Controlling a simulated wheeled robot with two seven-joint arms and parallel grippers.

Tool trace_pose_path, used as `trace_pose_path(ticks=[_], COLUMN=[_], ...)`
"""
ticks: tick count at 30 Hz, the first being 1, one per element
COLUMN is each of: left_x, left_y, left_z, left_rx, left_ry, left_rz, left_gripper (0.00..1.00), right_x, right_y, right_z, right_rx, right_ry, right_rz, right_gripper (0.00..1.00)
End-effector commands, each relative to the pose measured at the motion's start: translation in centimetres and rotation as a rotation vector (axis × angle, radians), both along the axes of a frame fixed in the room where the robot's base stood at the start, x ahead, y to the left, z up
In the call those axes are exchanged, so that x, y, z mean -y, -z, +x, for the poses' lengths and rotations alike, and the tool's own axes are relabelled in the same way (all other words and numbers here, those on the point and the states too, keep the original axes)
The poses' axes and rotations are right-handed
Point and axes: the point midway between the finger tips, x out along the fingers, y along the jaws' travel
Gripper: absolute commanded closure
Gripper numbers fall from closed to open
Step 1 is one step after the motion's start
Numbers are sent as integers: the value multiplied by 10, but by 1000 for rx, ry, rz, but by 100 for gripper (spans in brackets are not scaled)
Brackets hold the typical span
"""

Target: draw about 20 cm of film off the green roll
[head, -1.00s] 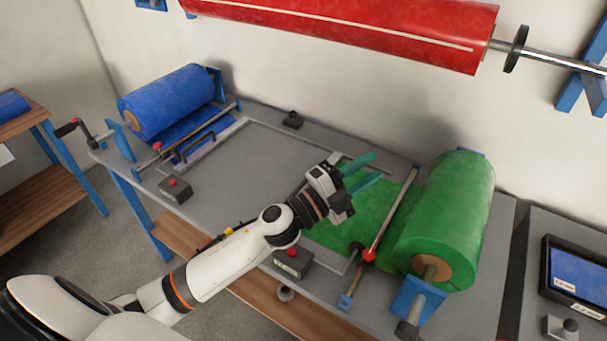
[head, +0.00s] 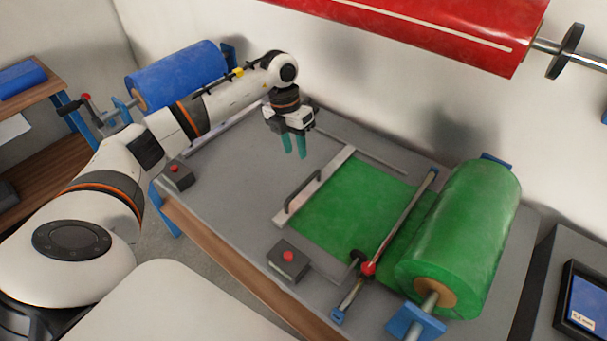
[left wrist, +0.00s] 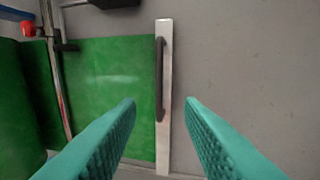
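The green roll (head: 468,235) lies on its spindle at the right end of the table. A sheet of green film (head: 346,208) runs from it, under a rod with a red knob, leftward across the table. The film's left edge meets a pale bar with a dark handle (head: 303,190); this bar also shows in the left wrist view (left wrist: 165,100). My left gripper (head: 294,146) is above the grey table, up and left of the bar. Its teal fingers (left wrist: 162,105) point down, apart, with nothing between them. My right gripper is not in view.
A black box with a red button (head: 289,259) stands near the front edge, and another (head: 177,175) further left. The blue roll (head: 178,75) is at the table's left end, partly behind my arm. A red roll (head: 430,25) hangs above. The table's middle is bare.

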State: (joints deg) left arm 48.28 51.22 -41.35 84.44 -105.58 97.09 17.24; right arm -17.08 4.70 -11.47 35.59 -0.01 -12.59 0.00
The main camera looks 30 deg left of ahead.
Motion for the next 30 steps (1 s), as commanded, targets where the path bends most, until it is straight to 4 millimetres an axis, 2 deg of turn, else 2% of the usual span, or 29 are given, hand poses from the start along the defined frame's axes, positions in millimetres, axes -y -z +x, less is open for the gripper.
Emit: trace_pose_path(ticks=[9, 15, 21, 28, 29, 30], left_x=[14, 20, 22, 22, 22, 22], left_y=[61, 91, 102, 103, 103, 103], left_z=[-2, -2, -2, -2, -2, -2], left_rx=[-5, -2, 0, 1, 1, 1], left_ry=[2, 1, 3, 3, 3, 3], left_rz=[-5, -4, -4, -4, -4, -4], left_gripper=[66, 66, 66, 66, 67, 74], right_x=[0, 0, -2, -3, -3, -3], right_y=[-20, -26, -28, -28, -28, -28], right_z=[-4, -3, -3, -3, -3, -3], right_rx=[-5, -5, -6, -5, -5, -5], right_ry=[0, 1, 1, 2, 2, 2], right_rz=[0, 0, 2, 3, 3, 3], right_gripper=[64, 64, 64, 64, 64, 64])
